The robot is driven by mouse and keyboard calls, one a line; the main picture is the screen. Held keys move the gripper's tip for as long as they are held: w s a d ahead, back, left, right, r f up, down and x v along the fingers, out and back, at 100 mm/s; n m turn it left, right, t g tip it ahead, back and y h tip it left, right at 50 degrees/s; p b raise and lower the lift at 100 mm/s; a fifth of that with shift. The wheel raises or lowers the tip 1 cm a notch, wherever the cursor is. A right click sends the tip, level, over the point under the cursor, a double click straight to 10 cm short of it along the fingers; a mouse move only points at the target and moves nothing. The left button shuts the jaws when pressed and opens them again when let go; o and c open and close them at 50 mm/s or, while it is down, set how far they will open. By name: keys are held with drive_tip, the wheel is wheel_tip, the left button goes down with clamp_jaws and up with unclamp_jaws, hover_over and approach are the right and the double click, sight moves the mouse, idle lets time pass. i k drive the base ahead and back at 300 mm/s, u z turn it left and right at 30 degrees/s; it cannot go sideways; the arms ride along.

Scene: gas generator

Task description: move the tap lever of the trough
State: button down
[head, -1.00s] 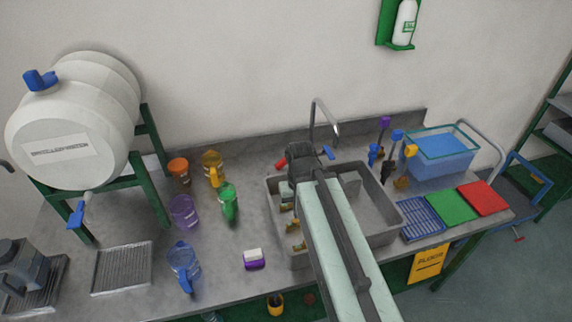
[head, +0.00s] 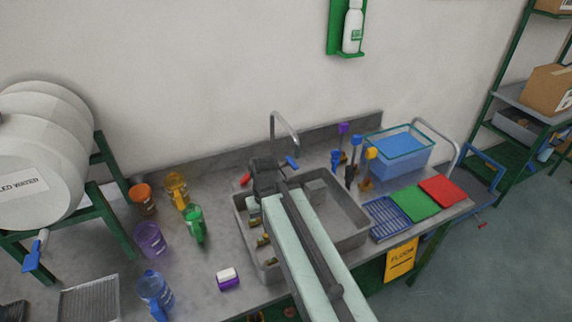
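The grey trough (head: 352,238) is set in the counter at the middle. Its curved metal tap (head: 273,130) rises behind it. A blue tap lever (head: 292,162) shows to the right of the tap's foot, and a red lever (head: 246,179) to the left. My arm reaches in from the bottom across the trough. Its dark end with my gripper (head: 264,178) is in front of the tap, between the two levers in the picture. The fingertips are not clear, so I cannot tell whether they touch anything. My arm hides part of the trough and the tap's foot.
Orange (head: 143,199), yellow (head: 177,190), green (head: 195,225) and purple (head: 150,239) cups stand left of the trough. Brushes (head: 357,152), a blue tub (head: 400,152) and coloured mats (head: 414,203) are on the right.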

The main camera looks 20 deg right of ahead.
sight(291, 161)
drive_tip(key=u, duration=1.85)
drive_tip(key=k, duration=1.05)
drive_tip(key=z, duration=1.8)
drive_tip(key=i, duration=1)
drive_tip(key=u, duration=0.05)
